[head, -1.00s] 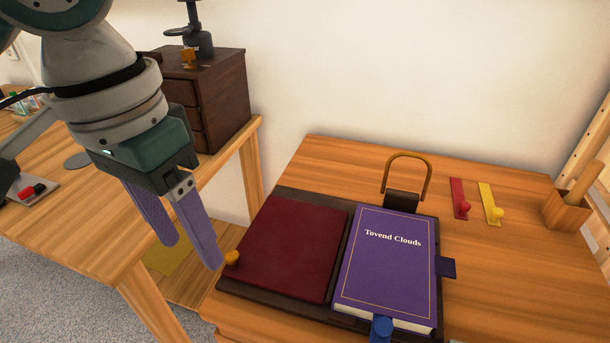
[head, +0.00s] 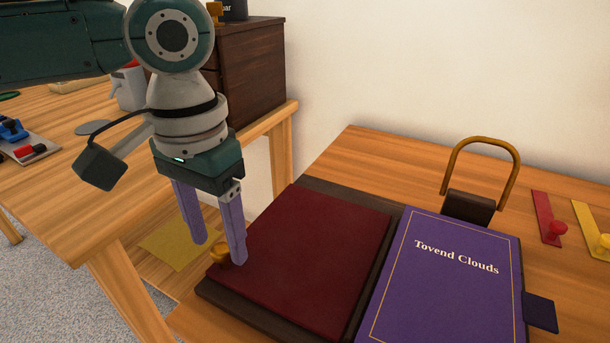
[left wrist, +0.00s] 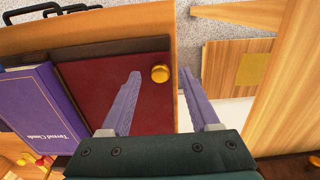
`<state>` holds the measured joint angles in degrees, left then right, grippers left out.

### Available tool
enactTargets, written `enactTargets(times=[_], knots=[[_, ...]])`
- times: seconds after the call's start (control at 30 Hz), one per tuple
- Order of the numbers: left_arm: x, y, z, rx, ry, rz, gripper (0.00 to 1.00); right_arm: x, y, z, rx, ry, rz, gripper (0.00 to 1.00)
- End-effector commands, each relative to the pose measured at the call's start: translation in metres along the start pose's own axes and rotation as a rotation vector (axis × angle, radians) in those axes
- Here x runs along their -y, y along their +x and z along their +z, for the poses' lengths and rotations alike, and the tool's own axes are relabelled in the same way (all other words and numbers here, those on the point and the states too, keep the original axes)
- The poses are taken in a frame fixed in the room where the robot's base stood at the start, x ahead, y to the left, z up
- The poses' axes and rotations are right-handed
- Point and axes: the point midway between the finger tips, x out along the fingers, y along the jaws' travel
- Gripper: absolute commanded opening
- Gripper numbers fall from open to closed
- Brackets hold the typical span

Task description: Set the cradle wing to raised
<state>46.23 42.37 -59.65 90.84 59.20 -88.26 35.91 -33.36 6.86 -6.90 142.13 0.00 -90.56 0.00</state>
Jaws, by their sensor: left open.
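The cradle wing, a dark red panel (head: 305,260) with a brass knob (head: 219,257) at its left edge, lies flat on the dark cradle base. In the left wrist view the wing (left wrist: 110,85) is at the left and its knob (left wrist: 160,73) shows between the fingertips. My left gripper (head: 219,250) is open, its purple fingers pointing down, one on each side of the knob in both views. I cannot tell whether either finger touches it. The right gripper is not in view.
A purple book, "Tovend Clouds" (head: 440,285), lies on the cradle's right side, with a brass loop (head: 482,150) behind it. Red (head: 548,218) and yellow (head: 592,230) knobbed strips lie at right. Another wooden table (head: 60,190) with a dark drawer cabinet (head: 253,75) stands left.

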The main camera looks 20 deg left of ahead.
Motion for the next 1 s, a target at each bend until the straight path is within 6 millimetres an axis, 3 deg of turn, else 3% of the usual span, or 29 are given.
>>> enactTargets(times=[0.1,0.4,0.93,1.0], knots=[[0.0,0.0098,0.0001,0.0,0.0,0.0,0.62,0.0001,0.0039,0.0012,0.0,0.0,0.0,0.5],[0.0,0.0108,0.0,-0.001,0.001,0.0,0.61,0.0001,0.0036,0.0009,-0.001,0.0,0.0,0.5],[0.0002,0.0105,0.0,-0.001,0.0,-0.001,0.01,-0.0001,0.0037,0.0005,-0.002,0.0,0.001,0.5],[0.0002,0.0105,-0.0001,-0.001,0.0,-0.001,0.0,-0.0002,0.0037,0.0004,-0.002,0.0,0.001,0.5]])
